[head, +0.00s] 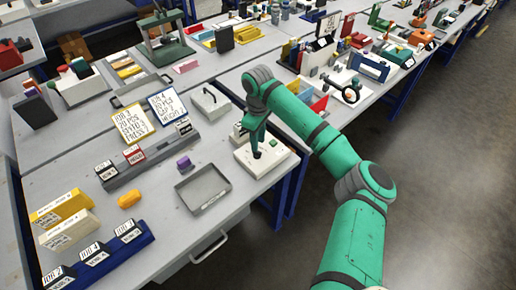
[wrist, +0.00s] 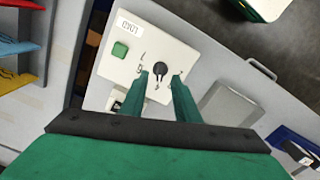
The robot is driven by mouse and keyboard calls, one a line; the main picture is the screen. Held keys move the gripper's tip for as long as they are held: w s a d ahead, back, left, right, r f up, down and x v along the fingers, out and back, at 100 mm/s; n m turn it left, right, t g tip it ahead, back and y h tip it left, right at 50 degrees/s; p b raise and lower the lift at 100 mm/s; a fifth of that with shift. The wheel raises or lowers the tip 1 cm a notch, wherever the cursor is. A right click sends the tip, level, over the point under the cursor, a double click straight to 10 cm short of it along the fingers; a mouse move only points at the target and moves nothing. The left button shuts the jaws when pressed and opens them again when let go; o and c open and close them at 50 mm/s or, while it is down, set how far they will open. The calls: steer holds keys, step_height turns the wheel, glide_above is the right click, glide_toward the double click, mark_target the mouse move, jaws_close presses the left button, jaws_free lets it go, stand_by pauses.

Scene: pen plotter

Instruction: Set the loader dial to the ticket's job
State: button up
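The loader is a white box (head: 272,163) on the bench. In the wrist view its white top (wrist: 140,35) carries a green button (wrist: 119,50), a small label (wrist: 130,25) and a black dial (wrist: 160,67) with small marks around it. My gripper (wrist: 161,80) is open, one finger on each side of the dial; contact cannot be told. In the head view my gripper (head: 257,152) points down over the box and hides most of the dial. Two tickets stand on the bench: a yellow-edged one (head: 133,121) headed JOB 3 and a blue-edged one (head: 168,108) apparently headed JOB 4.
A grey tray (head: 203,189) lies left of the loader. Labelled job holders (head: 95,255) stand at front left. The bench edge is close to the loader's right.

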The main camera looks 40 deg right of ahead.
mark_target(257, 154)
steer(key=shift+a+f, duration=0.1)
steer(key=shift+f, duration=2.3)
jaws_close()
